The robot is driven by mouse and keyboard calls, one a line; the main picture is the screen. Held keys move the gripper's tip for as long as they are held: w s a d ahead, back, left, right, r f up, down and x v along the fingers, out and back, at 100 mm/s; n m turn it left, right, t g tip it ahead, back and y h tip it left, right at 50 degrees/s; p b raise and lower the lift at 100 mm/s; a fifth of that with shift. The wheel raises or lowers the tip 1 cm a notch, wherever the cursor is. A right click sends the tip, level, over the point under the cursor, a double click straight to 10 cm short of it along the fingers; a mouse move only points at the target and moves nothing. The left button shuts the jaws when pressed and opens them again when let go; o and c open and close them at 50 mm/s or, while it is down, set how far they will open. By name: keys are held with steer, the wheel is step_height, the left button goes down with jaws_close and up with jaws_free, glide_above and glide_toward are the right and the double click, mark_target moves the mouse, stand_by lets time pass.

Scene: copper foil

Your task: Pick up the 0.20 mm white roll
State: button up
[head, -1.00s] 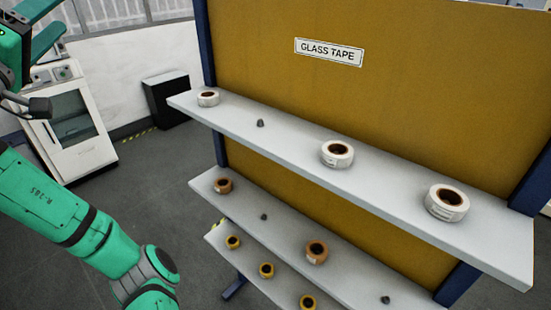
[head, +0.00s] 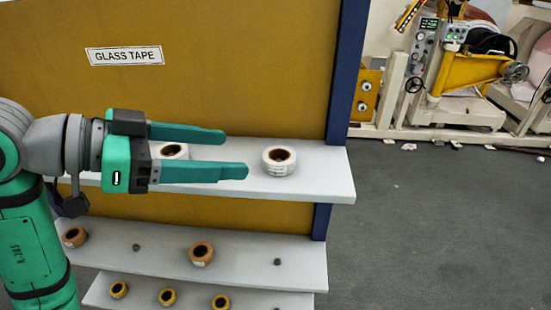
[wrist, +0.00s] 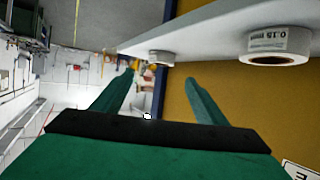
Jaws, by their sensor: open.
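A white roll (head: 279,162) with a dark core lies flat near the right end of the top shelf. It also shows in the wrist view (wrist: 161,58), just past my fingertips; its label is too small to read. A second white roll (head: 174,151) is partly hidden behind my fingers in the head view. In the wrist view a nearer white roll (wrist: 277,46) has a label that seems to read 0.15. My gripper (head: 236,153) is open and empty, its fingers pointing right, with their tips a little left of the right-end roll.
A yellow panel with a GLASS TAPE sign (head: 125,56) stands behind. Lower shelves hold orange rolls (head: 201,253), yellow rolls (head: 168,297) and small dark pieces. Open floor (head: 430,230) lies right, before a machine (head: 455,85).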

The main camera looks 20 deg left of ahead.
mark_target(287, 156)
steer(key=x, duration=1)
steer(key=shift+a, duration=0.1)
steer(key=shift+w, duration=0.15)
steer(key=c, duration=1.1)
